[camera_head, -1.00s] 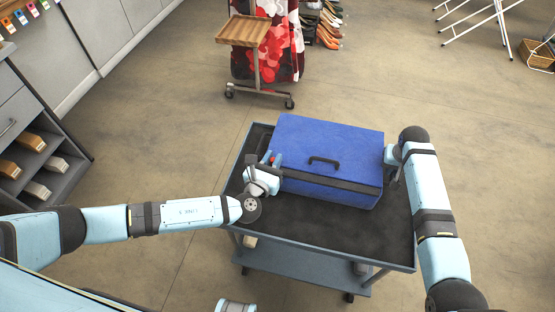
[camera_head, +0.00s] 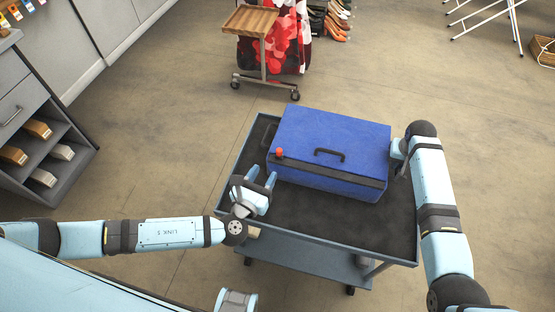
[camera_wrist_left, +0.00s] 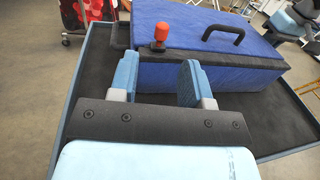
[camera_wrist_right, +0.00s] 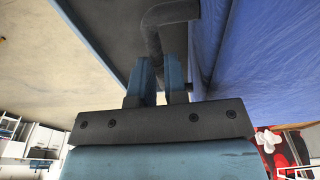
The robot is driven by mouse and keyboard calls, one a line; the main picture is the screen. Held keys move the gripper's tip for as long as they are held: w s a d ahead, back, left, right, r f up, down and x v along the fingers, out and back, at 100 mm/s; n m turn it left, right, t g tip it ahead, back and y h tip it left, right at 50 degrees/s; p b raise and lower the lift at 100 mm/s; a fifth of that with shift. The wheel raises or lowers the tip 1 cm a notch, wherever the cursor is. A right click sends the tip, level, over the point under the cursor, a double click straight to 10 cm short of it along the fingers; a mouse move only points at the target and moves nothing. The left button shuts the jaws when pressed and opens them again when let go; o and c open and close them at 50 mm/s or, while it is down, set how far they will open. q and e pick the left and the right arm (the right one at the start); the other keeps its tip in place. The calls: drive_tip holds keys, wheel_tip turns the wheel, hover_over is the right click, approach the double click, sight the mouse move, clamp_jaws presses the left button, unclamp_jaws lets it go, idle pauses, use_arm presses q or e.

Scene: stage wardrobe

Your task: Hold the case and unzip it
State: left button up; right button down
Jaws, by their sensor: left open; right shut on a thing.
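The blue case (camera_head: 330,140) lies on the cart with its lid down. A dark band runs along its front, with a black carry handle (camera_head: 329,154) above. A red zipper pull (camera_head: 279,152) stands at the band's left end; it also shows in the left wrist view (camera_wrist_left: 161,33). My left gripper (camera_head: 262,176) is open and empty, just in front of the case's left front corner, apart from the pull. My right gripper (camera_wrist_right: 158,72) is at the case's right side, shut on a black side handle (camera_wrist_right: 152,42). The case hides part of this grip in the head view.
The grey cart (camera_head: 345,238) has a dark top with bare room in front of the case. A drawer cabinet (camera_head: 35,130) stands at the left. A small wooden-topped stand (camera_head: 250,20) and red-patterned clothing (camera_head: 290,45) are behind. Open floor surrounds the cart.

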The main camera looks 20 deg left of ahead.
use_arm(q)
drive_tip(key=shift+s+a, duration=0.15)
drive_tip(key=shift+s, duration=0.55)
drive_tip(key=shift+s+a, duration=0.1)
drive_tip(key=shift+s, duration=0.6)
use_arm(e)
drive_tip(key=c, duration=1.1)
unclamp_jaws()
drive_tip(key=shift+r, duration=0.1)
use_arm(q)
drive_tip(key=shift+r+p, duration=0.45)
use_arm(e)
drive_tip(key=r, duration=0.4)
drive_tip(key=s+r, duration=0.1)
drive_tip(key=r, duration=0.8)
drive_tip(key=shift+s+r, duration=0.3)
drive_tip(key=shift+r, duration=0.05)
